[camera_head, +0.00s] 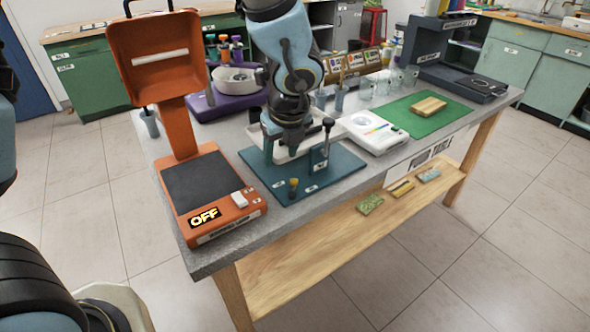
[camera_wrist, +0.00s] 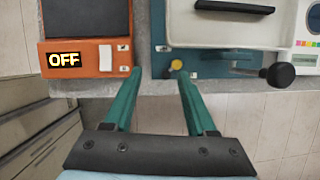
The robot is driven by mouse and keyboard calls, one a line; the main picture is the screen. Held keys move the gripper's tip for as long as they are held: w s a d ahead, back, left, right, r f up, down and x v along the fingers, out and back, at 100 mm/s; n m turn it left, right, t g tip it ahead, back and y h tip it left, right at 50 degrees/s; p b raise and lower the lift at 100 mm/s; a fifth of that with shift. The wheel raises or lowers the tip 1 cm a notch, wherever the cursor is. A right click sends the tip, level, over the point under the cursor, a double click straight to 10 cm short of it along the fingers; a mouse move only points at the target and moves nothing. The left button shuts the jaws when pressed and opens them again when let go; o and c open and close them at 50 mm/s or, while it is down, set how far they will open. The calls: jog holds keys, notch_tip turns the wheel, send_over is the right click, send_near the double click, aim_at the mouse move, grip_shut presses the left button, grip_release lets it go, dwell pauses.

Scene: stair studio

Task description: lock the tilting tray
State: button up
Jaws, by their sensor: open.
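The tilting tray (camera_wrist: 225,28) is a white shallow tray on a teal base plate (camera_wrist: 160,35); my arm hides much of it in the head view (camera_head: 310,139). I cannot tell its exact tilt. A small yellow knob (camera_wrist: 177,64) stands at the front of the base, also visible in the head view (camera_head: 293,183). A lever with a black knob (camera_wrist: 281,75) is at the right, also in the head view (camera_head: 327,122). My gripper (camera_wrist: 158,72) is open and empty, its right fingertip appearing close beside the yellow knob; contact is unclear.
An orange device (camera_head: 214,200) with an OFF display and a raised lid stands left of the base. A white device (camera_head: 373,132) and a green mat (camera_head: 430,122) with a wooden block lie to the right. The grey table's front edge (camera_head: 300,222) is close to the base.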

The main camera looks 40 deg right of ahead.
aim_at(294, 181)
jog(key=d+f+m, duration=0.1)
jog(key=f, duration=0.2)
jog(key=d+f+m, duration=0.1)
jog(key=f, duration=0.2)
jog(key=d+f+m+b, duration=0.1)
jog(key=d+f, duration=0.1)
jog(key=f, duration=0.2)
jog(key=shift+w+d+h, duration=0.1)
jog(key=shift+w+h, duration=0.2)
jog(key=shift+w, duration=0.1)
jog(key=shift+c, duration=0.3)
grip_shut()
